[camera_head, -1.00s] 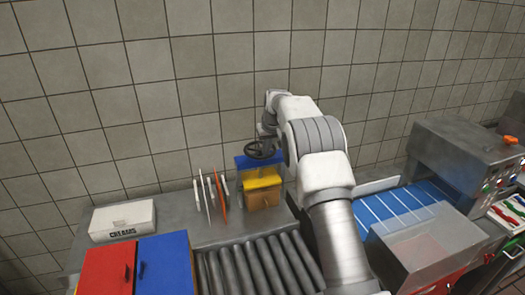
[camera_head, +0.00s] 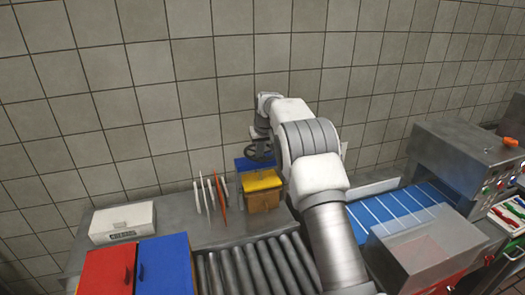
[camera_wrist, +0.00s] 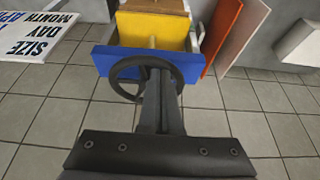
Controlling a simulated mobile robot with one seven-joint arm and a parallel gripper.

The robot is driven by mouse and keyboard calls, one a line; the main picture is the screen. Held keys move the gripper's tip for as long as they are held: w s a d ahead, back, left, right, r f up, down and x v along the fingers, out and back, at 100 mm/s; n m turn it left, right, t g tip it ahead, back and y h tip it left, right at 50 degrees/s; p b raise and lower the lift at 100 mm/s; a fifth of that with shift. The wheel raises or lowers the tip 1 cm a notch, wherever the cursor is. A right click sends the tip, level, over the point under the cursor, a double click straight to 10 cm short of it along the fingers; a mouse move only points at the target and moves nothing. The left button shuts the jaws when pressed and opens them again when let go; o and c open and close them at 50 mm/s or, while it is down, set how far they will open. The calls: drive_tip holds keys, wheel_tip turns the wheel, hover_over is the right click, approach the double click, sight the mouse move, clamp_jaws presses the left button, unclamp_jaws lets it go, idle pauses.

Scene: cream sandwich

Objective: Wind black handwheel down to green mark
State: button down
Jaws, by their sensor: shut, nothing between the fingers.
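The black handwheel (camera_wrist: 120,82) shows in the wrist view as a ring with spokes, in front of a blue panel (camera_wrist: 200,66). In the head view the handwheel (camera_head: 258,153) lies just above the yellow block (camera_head: 261,181). My gripper (camera_wrist: 158,72) is shut with nothing held. In the wrist view its fingers overlap the right part of the wheel and hide some of it; I cannot tell whether they touch it. In the head view my gripper (camera_head: 262,139) hangs over the wheel. I see no green mark in either view.
Thin white and orange boards (camera_head: 221,195) stand close left of the yellow block. A white lettered box (camera_head: 122,223) and red and blue lids (camera_head: 165,265) are further left. Rollers (camera_head: 250,268) lie in front; a blue belt (camera_head: 400,208) is to the right. The tiled wall is behind.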

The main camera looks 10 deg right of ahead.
sight(248, 155)
drive_tip(key=shift+s+a+f, duration=0.15)
drive_tip(key=shift+a+f, duration=0.05)
drive_tip(key=shift+f, duration=0.25)
drive_tip(key=shift+w+a+p, duration=0.35)
drive_tip(key=shift+a+p, duration=0.5)
drive_tip(key=shift+w+a, duration=0.1)
drive_tip(key=shift+w+a+r+p, duration=0.2)
drive_tip(key=shift+w+a+p, duration=0.25)
drive_tip(key=shift+p, duration=0.65)
drive_tip(key=shift+w+a+f+p, duration=0.15)
drive_tip(key=shift+w+p, duration=0.1)
drive_tip(key=shift+p, duration=0.15)
